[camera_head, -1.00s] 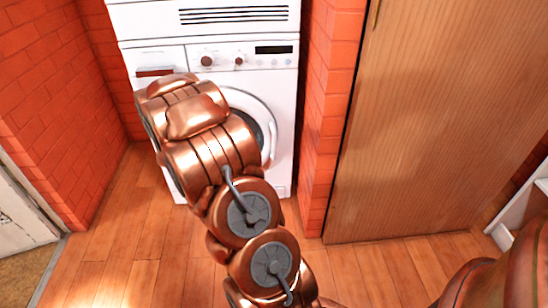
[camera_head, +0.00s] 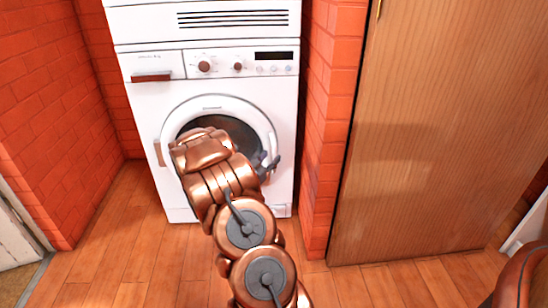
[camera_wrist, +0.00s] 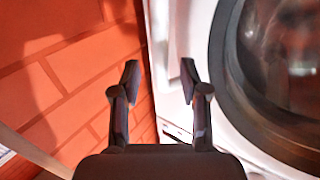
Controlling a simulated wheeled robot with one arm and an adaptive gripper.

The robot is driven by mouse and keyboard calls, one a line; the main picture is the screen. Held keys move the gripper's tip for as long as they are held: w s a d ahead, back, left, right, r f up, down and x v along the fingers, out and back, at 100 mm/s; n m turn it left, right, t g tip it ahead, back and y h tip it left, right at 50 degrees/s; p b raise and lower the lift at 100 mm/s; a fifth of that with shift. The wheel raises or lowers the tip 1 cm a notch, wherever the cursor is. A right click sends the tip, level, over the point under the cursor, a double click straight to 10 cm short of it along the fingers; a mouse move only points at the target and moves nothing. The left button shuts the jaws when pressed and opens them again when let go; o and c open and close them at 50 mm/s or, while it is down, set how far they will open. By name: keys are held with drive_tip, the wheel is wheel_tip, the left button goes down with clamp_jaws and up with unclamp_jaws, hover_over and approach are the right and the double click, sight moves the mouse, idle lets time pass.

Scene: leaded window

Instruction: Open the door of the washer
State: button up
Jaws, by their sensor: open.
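The white washer (camera_head: 150,100) stands ahead with its round door (camera_head: 205,103) closed. A white handle (camera_head: 271,146) sits at the door's right rim. A brown piece (camera_head: 157,152) shows on the door's left rim. My arm covers the door's lower middle. A dark part of my gripper (camera_head: 271,168) shows beside the lower right rim, close to the handle. In the wrist view my gripper (camera_wrist: 160,80) is open with nothing between its fingers. The dark door ring (camera_wrist: 235,85) lies right of the fingers. I cannot tell whether a finger touches the washer.
Another brick wall (camera_head: 45,120) is on the left. A wooden panel (camera_head: 430,130) stands further right. The wooden floor (camera_head: 120,265) in front is clear.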

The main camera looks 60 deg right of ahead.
sight(273, 155)
drive_tip(key=shift+w+d+b, duration=0.2)
drive_tip(key=shift+d+b, duration=0.35)
drive_tip(key=shift+d, duration=1.25)
clamp_jaws()
